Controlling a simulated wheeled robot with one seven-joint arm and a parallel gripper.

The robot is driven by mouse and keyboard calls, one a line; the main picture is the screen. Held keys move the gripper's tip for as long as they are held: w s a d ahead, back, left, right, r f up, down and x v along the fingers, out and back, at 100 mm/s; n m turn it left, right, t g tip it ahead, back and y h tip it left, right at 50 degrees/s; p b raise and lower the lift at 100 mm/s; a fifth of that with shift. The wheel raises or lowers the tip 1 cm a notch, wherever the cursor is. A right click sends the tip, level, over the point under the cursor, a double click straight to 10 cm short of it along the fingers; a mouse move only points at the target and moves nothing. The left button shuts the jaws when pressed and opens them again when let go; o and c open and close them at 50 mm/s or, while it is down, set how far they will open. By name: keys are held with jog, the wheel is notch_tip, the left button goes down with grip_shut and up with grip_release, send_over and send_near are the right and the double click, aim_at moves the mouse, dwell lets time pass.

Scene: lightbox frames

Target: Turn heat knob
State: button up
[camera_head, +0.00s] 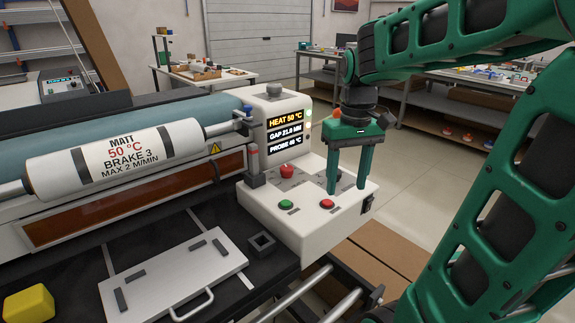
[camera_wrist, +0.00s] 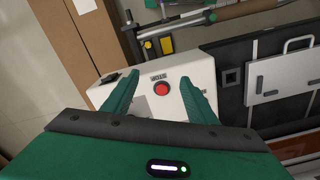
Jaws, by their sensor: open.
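A red knob (camera_head: 287,170) stands on top of the white control box (camera_head: 300,232), below its display (camera_head: 285,122), which reads HEAT 50 °C, GAP 21.0 MM and PROBE 46 °C. Which knob is for heat is not legible. My gripper (camera_head: 347,188) is open and empty, fingers pointing down over the right part of the box, to the right of the red knob. In the wrist view a round red button (camera_wrist: 162,88) with a small label shows between the fingers (camera_wrist: 159,76). The red knob cannot be made out there. Something dark beside the fingers is partly hidden.
A green button (camera_head: 286,204) and the red button (camera_head: 327,204) sit on the box's front part. A roller (camera_head: 115,160) marked MATT 50 °C, BRAKE 3 lies at left. A plate with a handle (camera_head: 172,275) and a yellow block (camera_head: 29,304) lie in front.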

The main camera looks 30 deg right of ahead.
jog(key=w+r+n, duration=0.3)
jog(key=w+n, duration=0.1)
jog(key=w, duration=1)
jog(key=n, duration=0.3)
send_near(287, 167)
notch_tip(287, 167, down, 9)
jog(key=shift+a+r, duration=0.1)
jog(key=shift+r, duration=0.05)
jog(key=c, duration=1.1)
